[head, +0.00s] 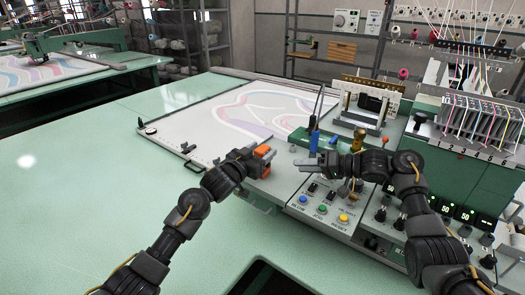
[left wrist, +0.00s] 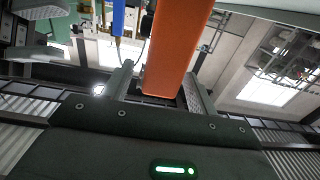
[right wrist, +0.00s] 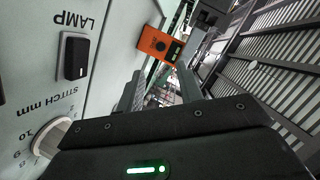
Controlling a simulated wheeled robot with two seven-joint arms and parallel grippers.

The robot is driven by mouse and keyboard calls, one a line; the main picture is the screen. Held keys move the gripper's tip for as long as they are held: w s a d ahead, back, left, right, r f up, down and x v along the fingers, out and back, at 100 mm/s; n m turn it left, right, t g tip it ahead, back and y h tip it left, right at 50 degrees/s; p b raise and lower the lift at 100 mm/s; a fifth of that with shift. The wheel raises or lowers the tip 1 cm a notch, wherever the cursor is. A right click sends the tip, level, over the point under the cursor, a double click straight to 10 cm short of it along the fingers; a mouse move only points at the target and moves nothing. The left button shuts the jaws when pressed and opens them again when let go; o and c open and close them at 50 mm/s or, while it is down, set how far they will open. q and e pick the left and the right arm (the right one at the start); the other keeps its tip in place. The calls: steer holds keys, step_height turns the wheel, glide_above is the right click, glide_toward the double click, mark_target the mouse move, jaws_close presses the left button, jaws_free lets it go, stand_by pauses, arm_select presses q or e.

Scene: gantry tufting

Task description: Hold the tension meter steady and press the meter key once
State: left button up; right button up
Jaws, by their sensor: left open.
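The orange tension meter (head: 264,151) is at the machine's front, beside the tufting frame. My left gripper (head: 258,160) is at it. In the left wrist view the orange body (left wrist: 171,48) lies between the two spread fingers, which are open. In the right wrist view the meter's face (right wrist: 160,42) shows a dark round spot, which may be the key, and a small lit display. My right gripper (head: 307,163) points left toward the meter, apart from it. Its fingers show a gap with nothing between them. Contact between left fingers and meter cannot be told.
The control panel (head: 325,205) with blue, green and yellow buttons lies below my right gripper. A blue tool (head: 314,137) and a brass-coloured post (head: 358,140) stand close behind. The pale green table (head: 120,180) is clear at left.

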arm_select(q)
steer(key=shift+w+d, duration=0.3)
steer(key=shift+w, duration=0.1)
